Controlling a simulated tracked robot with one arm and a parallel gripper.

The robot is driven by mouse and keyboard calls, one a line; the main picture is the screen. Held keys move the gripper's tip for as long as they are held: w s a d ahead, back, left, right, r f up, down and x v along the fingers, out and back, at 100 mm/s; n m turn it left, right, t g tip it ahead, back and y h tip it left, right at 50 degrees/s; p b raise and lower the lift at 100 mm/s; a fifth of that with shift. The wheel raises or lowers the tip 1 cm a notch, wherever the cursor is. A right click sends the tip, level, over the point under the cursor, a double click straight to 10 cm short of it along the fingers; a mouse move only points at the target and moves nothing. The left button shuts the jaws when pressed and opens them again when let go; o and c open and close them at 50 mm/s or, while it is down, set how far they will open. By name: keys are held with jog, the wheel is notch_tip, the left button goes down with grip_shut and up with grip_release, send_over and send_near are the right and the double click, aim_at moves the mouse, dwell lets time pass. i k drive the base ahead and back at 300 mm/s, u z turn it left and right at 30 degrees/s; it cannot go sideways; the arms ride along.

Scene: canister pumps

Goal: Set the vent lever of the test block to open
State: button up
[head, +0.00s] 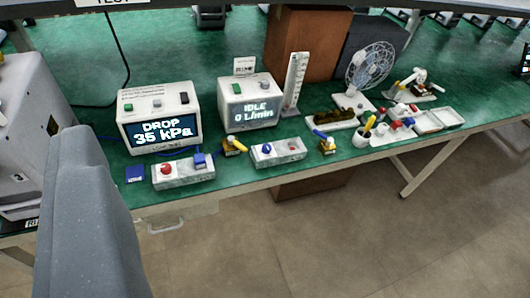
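Two pale blocks lie along the front edge of the green bench, and I cannot read a label that says which is the test block. The left block (183,174) carries a red knob (166,169) and a blue part (200,160). The right block (278,153) carries a blue knob or lever (266,149) and a small red part. A brass fitting with a yellow lever (236,144) stands between them. Another with a blue lever (325,141) stands to the right. Lever settings are too small to tell. My gripper's fingertips are not in view; a grey part of mine fills the lower left.
A white box reading "DROP 35 kPa" (160,118) and one reading "IDLE 0 L/min" (251,101) stand behind the blocks. The floor in front is clear.

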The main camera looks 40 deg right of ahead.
aim_at(231, 140)
jog(key=u, duration=0.15)
jog(key=i, duration=0.9)
jog(key=z, duration=0.05)
